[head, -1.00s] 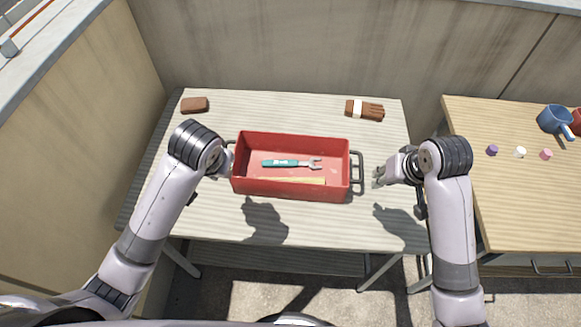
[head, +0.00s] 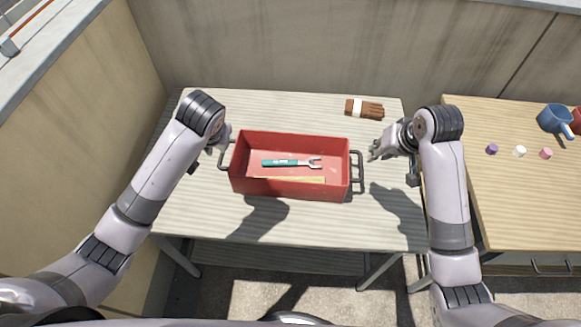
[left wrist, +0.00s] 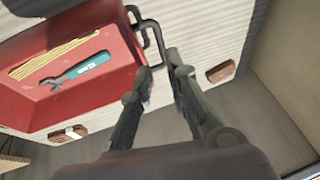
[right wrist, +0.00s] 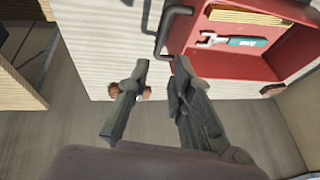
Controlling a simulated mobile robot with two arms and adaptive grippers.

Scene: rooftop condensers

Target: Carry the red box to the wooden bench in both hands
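The red box (head: 290,187) stands on the pale slatted table, with a dark handle at each end. Inside lie a teal-handled wrench (head: 290,163) and a flat wooden strip (head: 290,180). My left gripper (head: 221,142) is at the left handle (head: 222,157), partly hidden by its wrist. In the left wrist view its fingers (left wrist: 160,62) are apart, with the handle at their tips. My right gripper (head: 374,151) is open just beyond the right handle (head: 358,167). In the right wrist view its fingertips (right wrist: 160,62) are apart near that handle. The wooden bench (head: 525,205) is at the right.
A brown block (left wrist: 221,72) shows in the left wrist view. A gap separates table and bench; walls stand behind and left.

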